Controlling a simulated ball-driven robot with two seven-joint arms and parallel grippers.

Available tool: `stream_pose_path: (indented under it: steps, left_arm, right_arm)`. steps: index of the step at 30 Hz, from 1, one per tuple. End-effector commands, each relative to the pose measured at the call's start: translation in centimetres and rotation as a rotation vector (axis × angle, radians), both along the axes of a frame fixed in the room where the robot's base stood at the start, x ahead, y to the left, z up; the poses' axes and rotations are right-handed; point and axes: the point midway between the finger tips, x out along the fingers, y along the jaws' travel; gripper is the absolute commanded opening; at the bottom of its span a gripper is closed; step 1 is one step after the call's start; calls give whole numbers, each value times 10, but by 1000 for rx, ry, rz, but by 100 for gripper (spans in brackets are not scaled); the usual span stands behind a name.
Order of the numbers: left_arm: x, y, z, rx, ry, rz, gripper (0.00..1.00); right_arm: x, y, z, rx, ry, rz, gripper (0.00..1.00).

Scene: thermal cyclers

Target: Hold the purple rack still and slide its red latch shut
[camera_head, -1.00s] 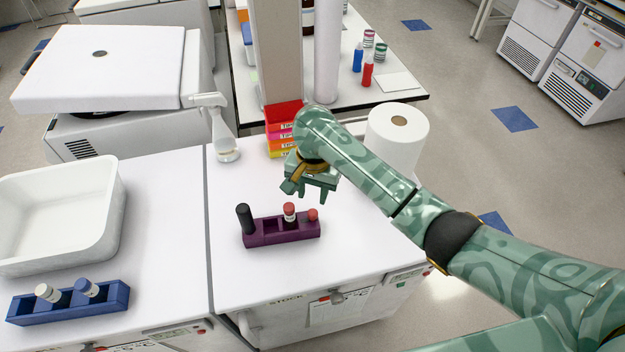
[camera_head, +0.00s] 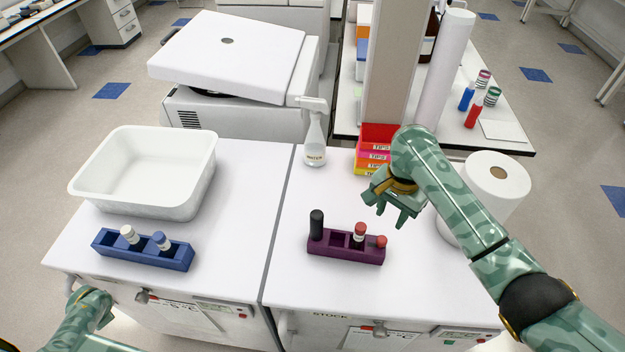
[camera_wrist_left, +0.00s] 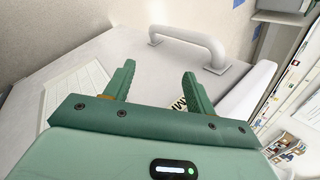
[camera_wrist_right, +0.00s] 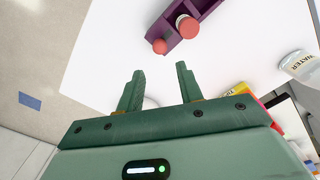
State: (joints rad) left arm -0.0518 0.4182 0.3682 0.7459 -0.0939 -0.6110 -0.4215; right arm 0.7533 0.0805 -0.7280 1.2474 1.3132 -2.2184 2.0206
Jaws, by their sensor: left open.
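The purple rack (camera_head: 345,252) stands on the right-hand white bench near its front. It holds a tall black-capped tube (camera_head: 317,224) at its left end and a red-capped vial (camera_head: 359,232) right of the middle. A small round red piece (camera_head: 380,241) is at its right end; I cannot tell whether this is the latch. My right gripper (camera_head: 390,210) is open and empty, above the bench behind the rack's right end. The rack's end shows in the right wrist view (camera_wrist_right: 178,38), beyond the fingers. My left gripper (camera_wrist_left: 158,75) is open and empty, facing a bench front with a handle.
A blue rack (camera_head: 140,255) with two vials and a white tub (camera_head: 145,175) are on the left bench. The bench left of the purple rack is clear.

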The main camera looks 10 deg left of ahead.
Motion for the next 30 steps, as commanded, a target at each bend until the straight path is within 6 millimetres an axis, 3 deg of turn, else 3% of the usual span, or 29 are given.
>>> stream_pose_path:
  steps: [1,3,8,11,14,17,21,26,30]
  left_arm:
    - [9,29,24,47,1,11,55]
    - [17,67,57,103,9,29,55]
    - [46,137,145,186,-53,125,55]
    - [92,152,198,143,-231,243,55]
    - [150,143,239,24,-452,359,55]
    - [208,108,264,-144,-612,452,55]
    - [270,26,260,-367,-657,540,55]
    - [320,-78,254,-571,-610,621,55]
    - [349,-175,258,-711,-525,680,55]
  right_arm:
    - [0,0,0,0,0,0,36]
    - [0,0,0,0,0,0,36]
    - [0,0,0,0,0,0,36]
    - [0,0,0,0,0,0,36]
    - [0,0,0,0,0,0,36]
    - [0,0,0,0,0,0,36]
    - [0,0,0,0,0,0,36]
    - [0,0,0,0,0,0,36]
    - [0,0,0,0,0,0,36]
